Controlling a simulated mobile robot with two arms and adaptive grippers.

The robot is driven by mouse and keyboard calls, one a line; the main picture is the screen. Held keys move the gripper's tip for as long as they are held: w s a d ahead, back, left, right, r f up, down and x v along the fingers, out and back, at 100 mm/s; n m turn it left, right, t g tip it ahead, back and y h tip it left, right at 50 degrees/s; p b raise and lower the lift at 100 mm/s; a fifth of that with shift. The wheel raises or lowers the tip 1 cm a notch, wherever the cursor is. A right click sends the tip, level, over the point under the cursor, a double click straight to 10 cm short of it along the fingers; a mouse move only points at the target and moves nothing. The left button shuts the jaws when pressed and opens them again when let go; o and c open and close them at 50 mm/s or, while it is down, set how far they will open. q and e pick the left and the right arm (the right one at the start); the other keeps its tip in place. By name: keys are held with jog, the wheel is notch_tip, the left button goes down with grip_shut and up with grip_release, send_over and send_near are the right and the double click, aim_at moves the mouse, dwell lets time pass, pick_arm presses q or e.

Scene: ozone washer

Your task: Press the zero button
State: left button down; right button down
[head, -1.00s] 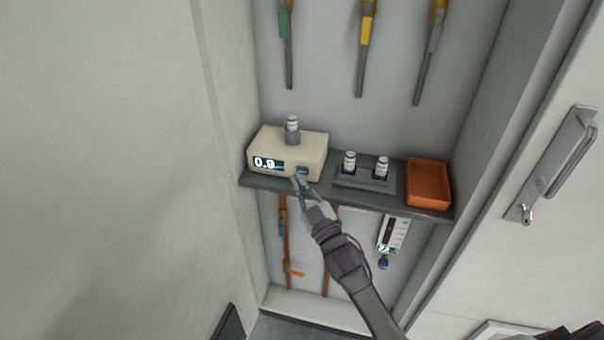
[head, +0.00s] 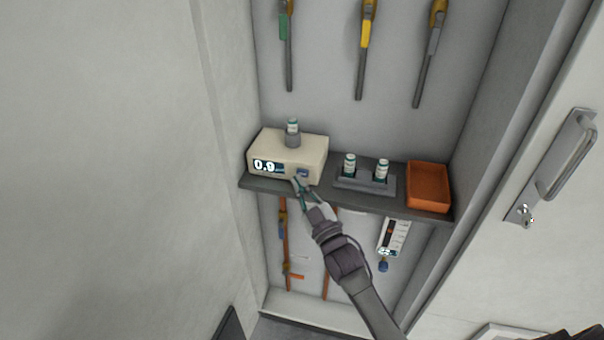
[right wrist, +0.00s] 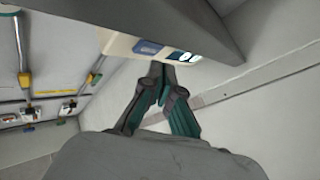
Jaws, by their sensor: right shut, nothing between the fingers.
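A cream meter box (head: 310,155) stands on the dark shelf. Its display (head: 268,166) reads about 0.9. A small blue button (head: 302,173) is on its front, right of the display; it also shows in the right wrist view (right wrist: 148,47). A vial (head: 292,127) sits upright in the holder on top of the box. My right gripper (head: 298,183) is shut and empty, its tips just below and left of the button, close to the box front. Whether the tips touch the box cannot be told. My left gripper is not in view.
A rack (head: 365,184) with two vials and an orange tray (head: 428,187) stand right of the box on the shelf (head: 330,197). A flow gauge (head: 393,237) is below. A cabinet door with a handle (head: 560,160) is at right.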

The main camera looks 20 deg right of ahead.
jog(key=shift+w+d, duration=0.1)
jog(key=shift+w, duration=0.05)
dwell(0.4)
jog(key=shift+w+d, duration=0.2)
jog(key=shift+w+d, duration=0.2)
jog(key=shift+w, duration=0.1)
dwell(0.8)
jog(key=shift+s+a, duration=0.45)
jog(key=shift+s, duration=0.2)
jog(key=s+a, duration=0.1)
jog(key=s+a+p, duration=0.1)
jog(key=s+p, duration=0.1)
jog(key=s, duration=0.1)
jog(key=shift+s+a, duration=0.1)
jog(key=shift+a, duration=0.3)
